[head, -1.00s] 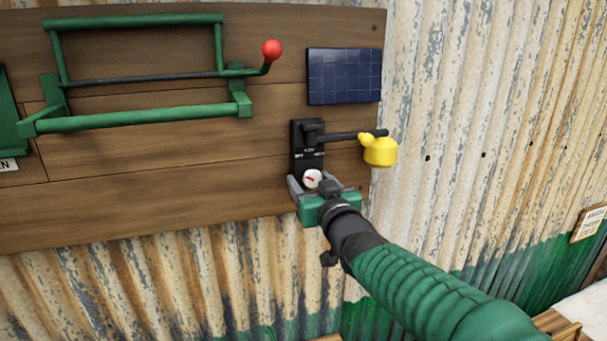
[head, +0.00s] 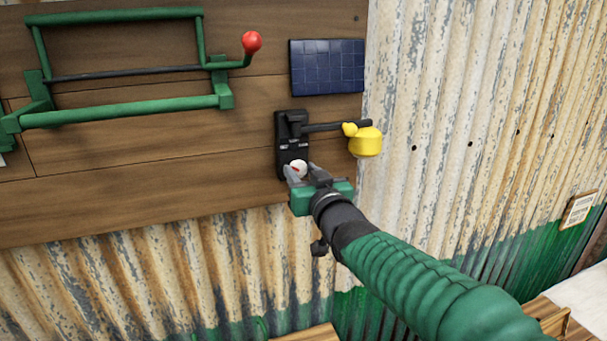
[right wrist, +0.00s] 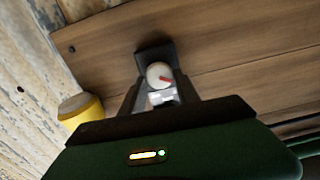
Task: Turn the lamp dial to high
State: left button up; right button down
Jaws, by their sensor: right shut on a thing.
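The lamp dial (head: 298,166) is a small white knob with a red mark, low on a black plate (head: 290,128) on the wooden board. The lamp (head: 365,141) is yellow and hangs on a dark arm reaching right from that plate. My right gripper (head: 302,171) is at the dial, its grey fingers on either side of it and shut on it. In the right wrist view the dial (right wrist: 158,74) shows between the fingertips, its red mark pointing right. The lettering on the plate is too small to read. My left gripper is not in view.
A solar panel (head: 327,67) is fixed above the lamp. A green bar frame (head: 120,75) with a red-knobbed crank (head: 251,42) is on the board to the left. Corrugated wall (head: 460,120) lies to the right, with a small sign (head: 579,209).

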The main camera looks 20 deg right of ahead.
jog(key=shift+m+b, duration=0.45)
jog(key=shift+m, duration=1.35)
jog(key=m, duration=0.2)
jog(key=shift+d+m+b, duration=0.1)
jog(key=shift+m+b, duration=0.2)
jog(key=m, duration=0.3)
jog(key=shift+m, duration=0.4)
jog(key=m, duration=0.3)
jog(key=shift+d+m+p, duration=0.1)
jog(key=shift+m+p, duration=0.2)
jog(key=shift+p, duration=0.05)
jog(key=m, duration=0.3)
jog(key=shift+m, duration=0.3)
jog(key=m+p, duration=0.1)
jog(key=m, duration=0.5)
jog(key=shift+f, duration=0.2)
jog(key=shift+m, duration=0.3)
